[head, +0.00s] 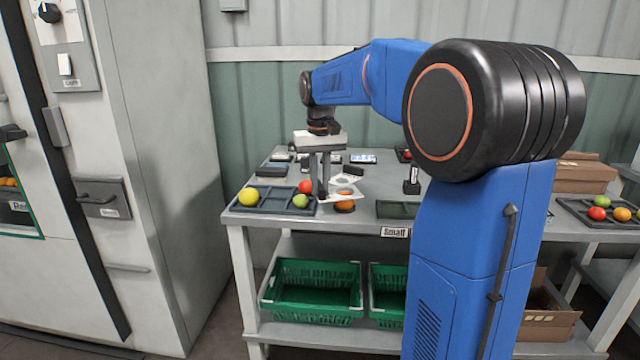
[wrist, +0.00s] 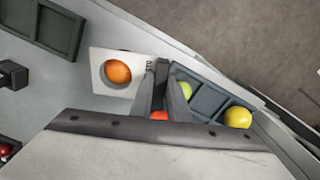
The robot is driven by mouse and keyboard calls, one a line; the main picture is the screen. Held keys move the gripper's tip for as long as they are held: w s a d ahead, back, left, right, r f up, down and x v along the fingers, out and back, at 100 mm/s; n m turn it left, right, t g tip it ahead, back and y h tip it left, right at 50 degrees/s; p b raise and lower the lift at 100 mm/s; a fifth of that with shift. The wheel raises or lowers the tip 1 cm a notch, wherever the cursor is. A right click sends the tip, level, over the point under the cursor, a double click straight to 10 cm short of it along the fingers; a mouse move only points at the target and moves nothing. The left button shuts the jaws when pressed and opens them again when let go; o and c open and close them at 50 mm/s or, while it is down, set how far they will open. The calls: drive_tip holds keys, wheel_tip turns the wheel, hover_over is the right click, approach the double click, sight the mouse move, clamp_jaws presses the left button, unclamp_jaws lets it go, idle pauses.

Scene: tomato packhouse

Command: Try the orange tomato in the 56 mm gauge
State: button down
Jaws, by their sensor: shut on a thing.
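My gripper (head: 323,194) is shut on the edge of a white gauge plate (head: 333,188) above the table. In the wrist view my fingers (wrist: 157,82) meet the plate (wrist: 102,60) at its right side, by a small printed mark too small to read. The orange tomato (head: 345,208) is under the plate in the head view, low over a dark base. In the wrist view the orange tomato (wrist: 118,71) shows inside the plate's round hole, with a dark gap at its lower left. I cannot tell whether the plate touches it.
A dark divided tray (head: 275,209) at the table's left holds a yellow tomato (head: 248,196) and a green one (head: 300,201); a red one (head: 305,186) is close to my fingers. An empty dark tray (head: 398,210) and a black upright item (head: 412,182) stand to the right.

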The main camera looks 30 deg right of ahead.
drive_tip(key=shift+f, duration=0.8)
idle(0.4)
idle(0.9)
drive_tip(key=shift+r, duration=3.4)
